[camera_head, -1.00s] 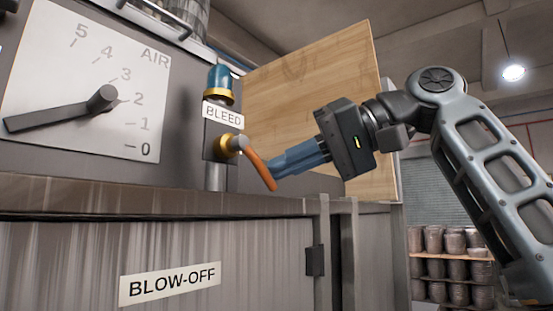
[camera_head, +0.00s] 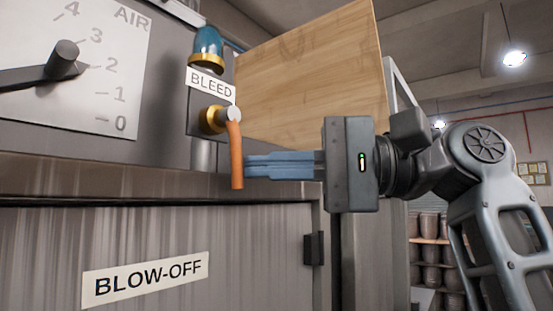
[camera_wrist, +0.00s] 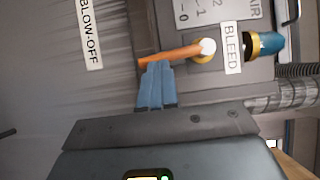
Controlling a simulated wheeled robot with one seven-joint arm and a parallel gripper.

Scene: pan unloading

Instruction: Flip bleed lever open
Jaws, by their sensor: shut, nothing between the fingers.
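The orange bleed lever (camera_head: 235,155) hangs almost straight down from its brass and grey pivot, below the BLEED label (camera_head: 211,85). In the wrist view the lever (camera_wrist: 170,54) shows as an orange bar running from the pale pivot. My gripper (camera_head: 247,168) is shut and empty, with its blue fingers together. The fingertips are at the right side of the lever's lower half, touching it or very close. The wrist view shows the fingertips (camera_wrist: 157,64) against the lever's side, not around it.
A blue-topped brass fitting (camera_head: 207,47) stands above the BLEED label. The AIR dial (camera_head: 100,100) is to the left. A BLOW-OFF panel (camera_head: 200,240) lies below a ledge. A wooden board (camera_head: 310,70) stands behind my gripper. Right of the cabinet is open room.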

